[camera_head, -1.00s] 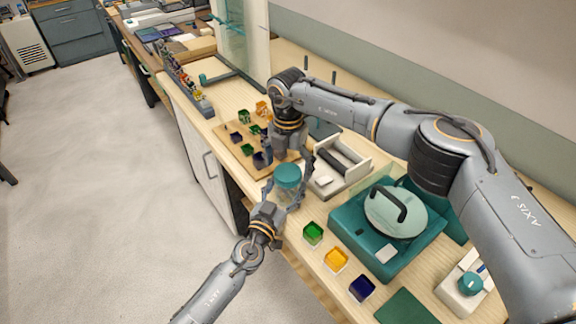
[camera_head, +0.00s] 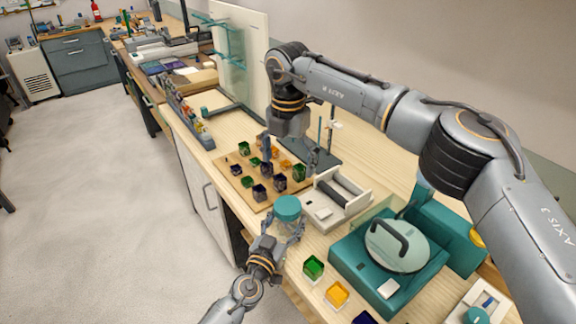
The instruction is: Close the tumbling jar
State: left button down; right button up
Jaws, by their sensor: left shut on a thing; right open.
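The tumbling jar has a teal lid (camera_head: 287,207) sitting on top of its clear glass body (camera_head: 287,224). It is upright near the front edge of the bench. My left gripper (camera_head: 284,235) is shut on the jar body from below and in front, its fingers partly covering the glass. Whether the lid is fully tightened cannot be told.
A wooden board (camera_head: 228,167) with several coloured cups lies behind the jar. A white tray unit (camera_head: 347,211) stands right of it. A teal machine with a round, handled lid (camera_head: 396,245) is further right.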

pick_arm(q)
jog(key=shift+c, duration=1)
grip_release()
jog(key=v, duration=1.2)
